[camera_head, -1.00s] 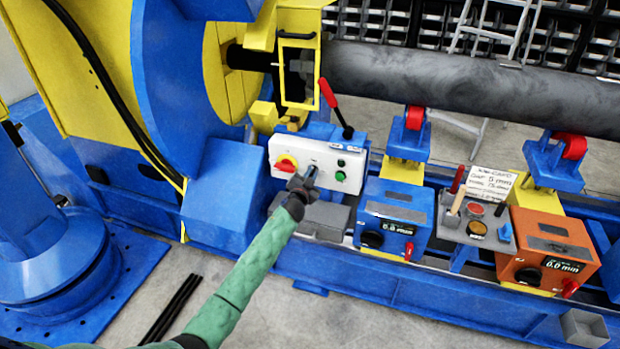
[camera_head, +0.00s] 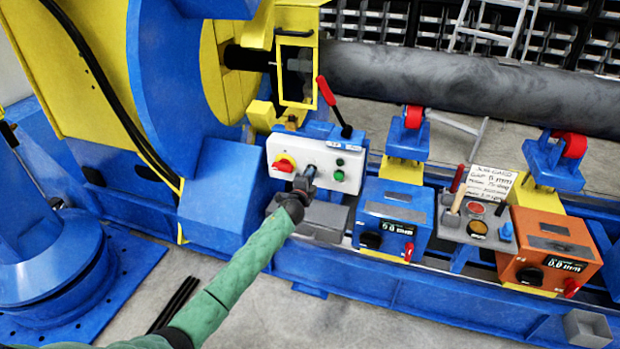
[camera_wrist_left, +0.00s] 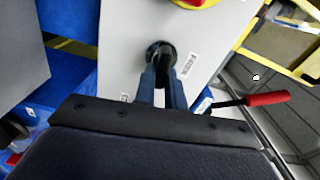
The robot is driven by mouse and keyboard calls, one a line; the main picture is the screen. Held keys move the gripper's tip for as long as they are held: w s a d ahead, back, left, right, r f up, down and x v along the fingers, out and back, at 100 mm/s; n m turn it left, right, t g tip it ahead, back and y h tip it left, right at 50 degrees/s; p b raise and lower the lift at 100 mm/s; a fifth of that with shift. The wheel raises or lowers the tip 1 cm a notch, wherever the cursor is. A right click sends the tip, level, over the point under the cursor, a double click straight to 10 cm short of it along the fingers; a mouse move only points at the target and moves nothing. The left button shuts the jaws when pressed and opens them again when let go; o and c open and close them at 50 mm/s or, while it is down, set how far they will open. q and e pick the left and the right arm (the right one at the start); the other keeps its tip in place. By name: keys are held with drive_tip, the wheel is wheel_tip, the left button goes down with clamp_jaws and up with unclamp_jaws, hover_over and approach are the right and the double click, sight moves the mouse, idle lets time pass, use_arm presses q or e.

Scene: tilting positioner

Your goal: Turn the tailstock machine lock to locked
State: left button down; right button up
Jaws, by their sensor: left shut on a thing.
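A white control panel (camera_head: 338,179) stands on the blue machine bed, below the large chuck. The lock, a black knob (camera_wrist_left: 166,52), sits on its face between the red rotary switch (camera_head: 284,163) and the green buttons (camera_head: 339,175). My left gripper (camera_head: 309,173) is at the panel, and in the left wrist view its fingers (camera_wrist_left: 161,82) are shut on the black knob. A small label reading "FREE" (camera_wrist_left: 187,65) is beside the knob; another label is partly hidden by the gripper. The gripper hides the knob in the head view. My right gripper is not in view.
A red-handled lever (camera_head: 328,92) rises just behind the panel. A grey box (camera_head: 322,222) sits below it. A blue box with a display (camera_head: 391,218) and an orange one (camera_head: 552,250) stand to the right. A long dark shaft (camera_head: 450,85) runs behind.

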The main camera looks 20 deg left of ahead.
use_arm(q)
drive_tip(key=shift+f+m, duration=0.1)
drive_tip(key=shift+m, duration=0.5)
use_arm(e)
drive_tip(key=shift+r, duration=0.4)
use_arm(q)
drive_tip(key=shift+d, duration=0.1)
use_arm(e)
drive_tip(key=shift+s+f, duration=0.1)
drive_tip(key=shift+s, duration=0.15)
use_arm(q)
drive_tip(key=c, duration=1.5)
unclamp_jaws()
drive_tip(key=shift+o, duration=0.2)
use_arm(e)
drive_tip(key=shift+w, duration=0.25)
